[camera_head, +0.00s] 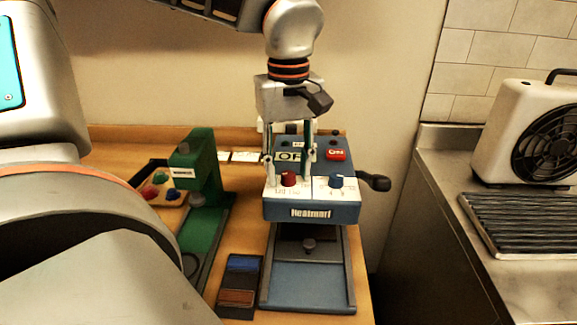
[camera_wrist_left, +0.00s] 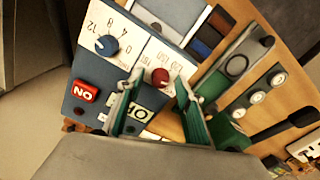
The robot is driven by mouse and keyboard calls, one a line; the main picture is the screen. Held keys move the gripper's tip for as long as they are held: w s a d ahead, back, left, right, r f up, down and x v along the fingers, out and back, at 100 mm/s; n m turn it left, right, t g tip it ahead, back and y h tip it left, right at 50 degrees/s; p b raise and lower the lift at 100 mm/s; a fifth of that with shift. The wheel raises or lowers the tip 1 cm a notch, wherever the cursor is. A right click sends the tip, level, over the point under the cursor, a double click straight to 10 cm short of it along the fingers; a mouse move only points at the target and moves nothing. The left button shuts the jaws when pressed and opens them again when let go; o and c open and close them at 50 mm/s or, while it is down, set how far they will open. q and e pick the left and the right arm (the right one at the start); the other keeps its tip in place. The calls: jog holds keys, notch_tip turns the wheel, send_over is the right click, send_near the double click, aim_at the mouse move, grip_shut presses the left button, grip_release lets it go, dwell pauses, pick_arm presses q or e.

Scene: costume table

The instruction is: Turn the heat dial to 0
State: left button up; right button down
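The blue press (camera_head: 311,213), marked "Heatmark", stands on the wooden table. Its white top panel has a red dial (camera_head: 289,179) with a scale including 0, 120 and 150, and a blue dial (camera_head: 336,181) with smaller numbers. In the left wrist view the red dial (camera_wrist_left: 160,77) lies just beyond the fingertips and the blue dial (camera_wrist_left: 107,45) is to its left. My left gripper (camera_head: 288,172) points down over the panel. Its fingers are apart, one on each side of the red dial. I cannot tell whether they touch it. My right gripper is not in view.
A black handle (camera_head: 373,181) sticks out on the press's right. A red ON button (camera_head: 335,154) is behind the dials. A green press (camera_head: 206,175) stands left, with a small box of pads (camera_head: 240,287) in front. A fan heater (camera_head: 520,130) stands on the right counter.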

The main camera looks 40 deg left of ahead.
aim_at(288, 174)
pick_arm(q)
notch_tip(288, 174, up, 12)
dwell(0.6)
jog(key=shift+s+d, duration=0.1)
dwell(0.4)
